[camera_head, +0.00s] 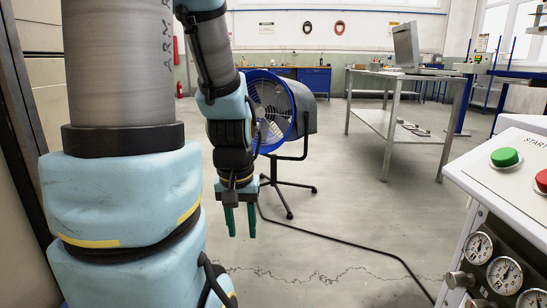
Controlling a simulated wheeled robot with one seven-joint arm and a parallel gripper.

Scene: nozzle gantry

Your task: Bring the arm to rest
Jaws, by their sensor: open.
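My gripper (241,221) hangs at the end of my arm, left of the picture's middle, with its two green fingers pointing straight down. The fingers are apart and nothing shows between them. My arm comes down from the top of the picture in light blue and dark sections. The gripper is over bare floor, apart from anything else in the picture. The large part of my arm in the left foreground hides what is behind it.
A blue drum fan (271,108) on a wheeled stand is just behind my arm; its black cable crosses the floor. A control panel (500,180) with green (505,157) and red buttons and gauges stands at right. A metal table (412,79) stands behind.

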